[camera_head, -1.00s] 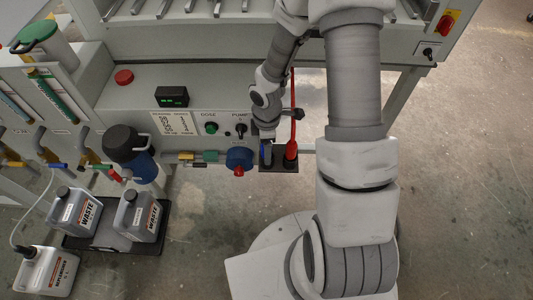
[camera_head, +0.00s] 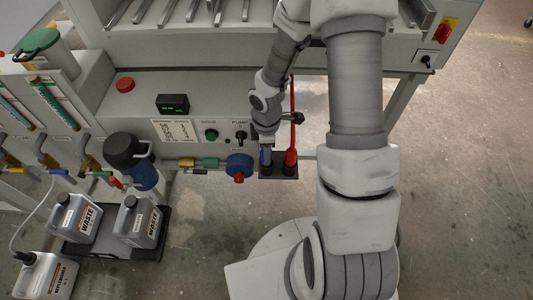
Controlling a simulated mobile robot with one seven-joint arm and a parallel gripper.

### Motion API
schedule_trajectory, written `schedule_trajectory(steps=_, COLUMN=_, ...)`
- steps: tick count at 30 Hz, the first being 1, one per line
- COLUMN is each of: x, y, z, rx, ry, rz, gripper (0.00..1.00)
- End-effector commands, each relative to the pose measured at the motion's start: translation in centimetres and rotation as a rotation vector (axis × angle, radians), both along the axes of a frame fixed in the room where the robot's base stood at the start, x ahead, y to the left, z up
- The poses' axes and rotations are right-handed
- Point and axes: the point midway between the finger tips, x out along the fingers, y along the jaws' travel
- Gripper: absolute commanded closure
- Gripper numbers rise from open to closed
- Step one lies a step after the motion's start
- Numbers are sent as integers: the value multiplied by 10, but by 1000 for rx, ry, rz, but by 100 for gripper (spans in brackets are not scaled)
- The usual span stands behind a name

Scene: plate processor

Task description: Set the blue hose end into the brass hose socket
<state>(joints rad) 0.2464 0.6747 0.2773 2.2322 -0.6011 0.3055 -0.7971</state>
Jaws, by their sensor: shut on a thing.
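My gripper (camera_head: 266,139) points down at the front right of the grey machine. It is shut on the blue hose end (camera_head: 265,155), which shows just below the fingers. The blue hose end is upright over the left side of a small dark holder (camera_head: 279,172); I cannot tell whether it still sits in it. A red hose end (camera_head: 291,156) stands in the holder's right side. Brass-coloured fittings (camera_head: 186,163) show on the pipe left of the holder. I cannot tell which of them, if any, is the brass hose socket.
A blue round part with a red knob (camera_head: 239,167) sits just left of the holder. The control panel (camera_head: 190,130) is behind. Waste bottles (camera_head: 137,221) stand in a black tray at lower left. The floor in front of the holder is clear.

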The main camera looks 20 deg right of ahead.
Motion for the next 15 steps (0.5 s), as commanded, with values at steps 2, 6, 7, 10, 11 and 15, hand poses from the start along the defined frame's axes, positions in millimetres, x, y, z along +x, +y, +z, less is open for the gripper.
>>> schedule_trajectory(steps=2, x=1, y=-1, z=20, rx=-1, ry=-3, rz=-3, gripper=100)
schedule_trajectory(steps=6, x=0, y=-1, z=49, rx=0, ry=-2, rz=-3, gripper=100)
schedule_trajectory(steps=7, x=1, y=-1, z=55, rx=-1, ry=-3, rz=-2, gripper=100)
schedule_trajectory(steps=10, x=0, y=-1, z=72, rx=-1, ry=-1, rz=-3, gripper=100)
schedule_trajectory(steps=11, x=0, y=-1, z=76, rx=-1, ry=-1, rz=-3, gripper=100)
schedule_trajectory(steps=15, x=0, y=0, z=92, rx=-1, ry=0, rz=-2, gripper=100)
